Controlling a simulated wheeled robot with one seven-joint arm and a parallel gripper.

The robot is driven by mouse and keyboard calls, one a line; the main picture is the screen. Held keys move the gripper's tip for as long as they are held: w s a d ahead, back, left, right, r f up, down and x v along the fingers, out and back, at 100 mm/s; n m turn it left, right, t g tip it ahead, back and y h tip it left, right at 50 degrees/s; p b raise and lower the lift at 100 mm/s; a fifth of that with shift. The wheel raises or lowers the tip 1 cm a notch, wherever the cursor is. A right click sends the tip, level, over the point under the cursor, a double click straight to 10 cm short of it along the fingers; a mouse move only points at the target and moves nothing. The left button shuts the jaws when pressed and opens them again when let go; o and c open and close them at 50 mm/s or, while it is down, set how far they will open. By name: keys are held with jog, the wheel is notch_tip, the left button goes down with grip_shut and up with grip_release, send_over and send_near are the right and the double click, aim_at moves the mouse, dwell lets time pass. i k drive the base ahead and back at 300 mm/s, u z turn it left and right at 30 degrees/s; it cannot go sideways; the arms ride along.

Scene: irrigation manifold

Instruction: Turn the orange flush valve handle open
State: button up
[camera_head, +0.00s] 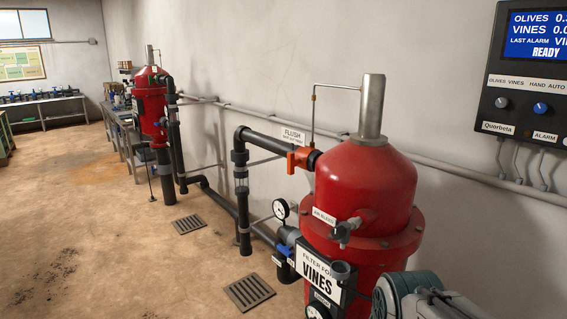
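The orange flush valve (299,158) sits on the dark pipe at the upper left side of the near red filter tank (362,190), below a white FLUSH sign (293,136). A grey and teal part of my arm shows at the bottom right, in front of the tank's lower side. My gripper's fingers are not in view, and nothing of mine touches the valve.
A control box (530,75) hangs on the right wall. Floor drains (249,292) lie beside the pipes. The floor to the left is open.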

aim_at(292, 162)
jog(key=u, duration=1.35)
jog(key=i, duration=2.2)
jog(key=z, duration=1.5)
